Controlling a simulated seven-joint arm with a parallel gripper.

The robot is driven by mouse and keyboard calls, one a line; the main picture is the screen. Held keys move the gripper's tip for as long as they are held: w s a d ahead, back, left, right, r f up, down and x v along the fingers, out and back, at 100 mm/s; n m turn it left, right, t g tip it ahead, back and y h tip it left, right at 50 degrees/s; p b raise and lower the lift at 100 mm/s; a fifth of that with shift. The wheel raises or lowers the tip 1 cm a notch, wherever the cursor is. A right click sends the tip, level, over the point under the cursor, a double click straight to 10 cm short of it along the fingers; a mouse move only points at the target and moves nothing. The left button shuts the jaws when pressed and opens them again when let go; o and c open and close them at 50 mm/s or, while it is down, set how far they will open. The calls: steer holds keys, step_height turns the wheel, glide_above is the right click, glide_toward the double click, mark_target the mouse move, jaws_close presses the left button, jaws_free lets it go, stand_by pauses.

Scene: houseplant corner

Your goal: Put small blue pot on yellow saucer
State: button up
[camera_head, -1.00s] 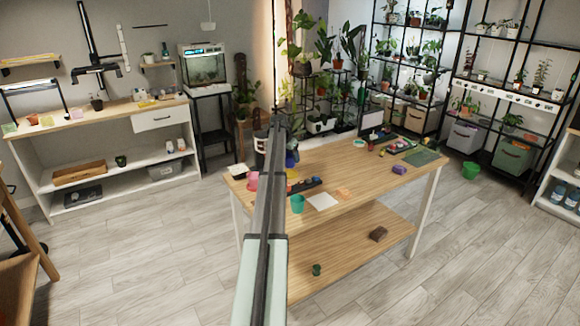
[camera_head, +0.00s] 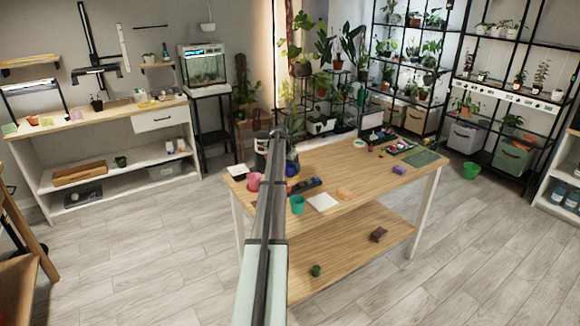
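The small blue pot (camera_head: 292,169) shows just right of my arm, at the left part of the wooden table (camera_head: 345,170). My gripper (camera_head: 292,160) is directly over it, partly behind my own arm. The fingers are too small and too hidden to tell whether they are shut on the pot or open. The yellow saucer is not clearly visible now; its earlier place is about where the pot appears. I cannot tell whether the pot touches it.
A pink pot (camera_head: 253,181) stands left of my arm. A teal pot (camera_head: 297,204), a dark tray (camera_head: 308,185) and a white square (camera_head: 323,202) are near the table's front edge. A purple object (camera_head: 398,170) lies further right. The table's middle is mostly clear.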

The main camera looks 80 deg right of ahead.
steer(key=shift+o, duration=1.2)
steer(key=shift+r, duration=0.1)
steer(key=v, duration=1.2)
steer(key=shift+w+a, duration=0.1)
